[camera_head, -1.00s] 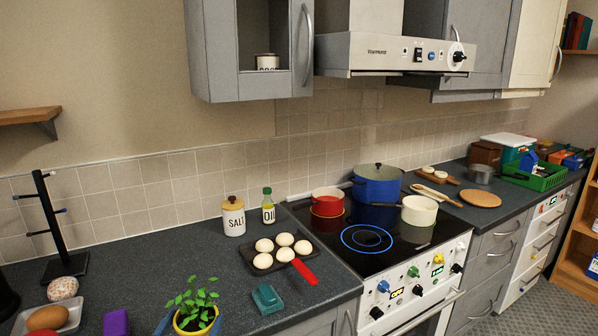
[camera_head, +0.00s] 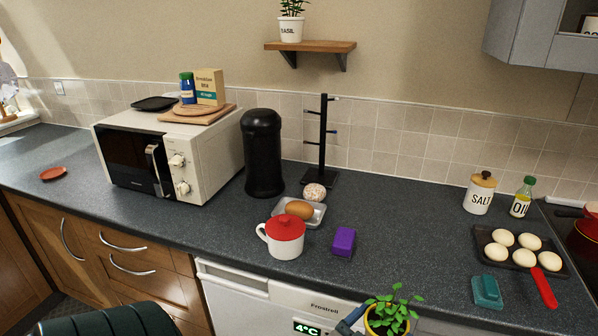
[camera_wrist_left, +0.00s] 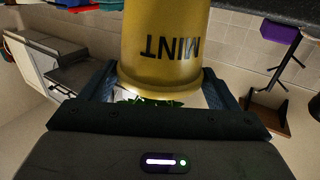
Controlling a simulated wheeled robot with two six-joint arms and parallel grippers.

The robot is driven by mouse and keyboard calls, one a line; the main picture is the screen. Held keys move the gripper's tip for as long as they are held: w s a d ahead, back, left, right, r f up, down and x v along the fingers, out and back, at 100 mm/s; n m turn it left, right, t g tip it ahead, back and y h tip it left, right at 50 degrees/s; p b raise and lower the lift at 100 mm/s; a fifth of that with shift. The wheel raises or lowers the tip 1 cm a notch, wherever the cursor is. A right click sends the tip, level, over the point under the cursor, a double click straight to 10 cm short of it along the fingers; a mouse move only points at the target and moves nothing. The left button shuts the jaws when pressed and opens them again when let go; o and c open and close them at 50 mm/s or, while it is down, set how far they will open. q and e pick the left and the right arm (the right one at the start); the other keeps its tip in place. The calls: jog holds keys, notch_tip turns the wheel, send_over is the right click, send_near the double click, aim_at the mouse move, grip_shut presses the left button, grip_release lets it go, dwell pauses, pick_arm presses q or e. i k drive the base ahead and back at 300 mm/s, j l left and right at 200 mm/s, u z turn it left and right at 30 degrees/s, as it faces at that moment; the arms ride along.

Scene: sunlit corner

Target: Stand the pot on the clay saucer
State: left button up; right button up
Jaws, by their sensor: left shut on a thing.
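The pot is yellow with MINT lettering and a green leafy plant. It shows at the bottom of the head view (camera_head: 376,325) and large in the left wrist view (camera_wrist_left: 165,45), where it appears upside down. My left gripper (camera_wrist_left: 158,88) is shut on the pot, with a finger on each side near its rim. In the head view the pot is at the counter's front edge, its base out of frame. The clay saucer (camera_head: 53,174) is a flat reddish-brown disc on the counter at the far left, empty and far from the pot. My right gripper is not in view.
A microwave (camera_head: 170,155) stands right of the saucer. The counter around the saucer is clear.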

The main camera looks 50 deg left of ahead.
aim_at(54, 174)
jog(key=l+u, duration=0.15)
jog(key=u, duration=0.3)
jog(key=l+u, duration=0.15)
jog(key=u, duration=0.25)
jog(key=l+u, duration=0.15)
jog(key=u, duration=0.55)
jog(key=i+j, duration=0.1)
jog(key=i, duration=0.5)
jog(key=j+u, duration=0.05)
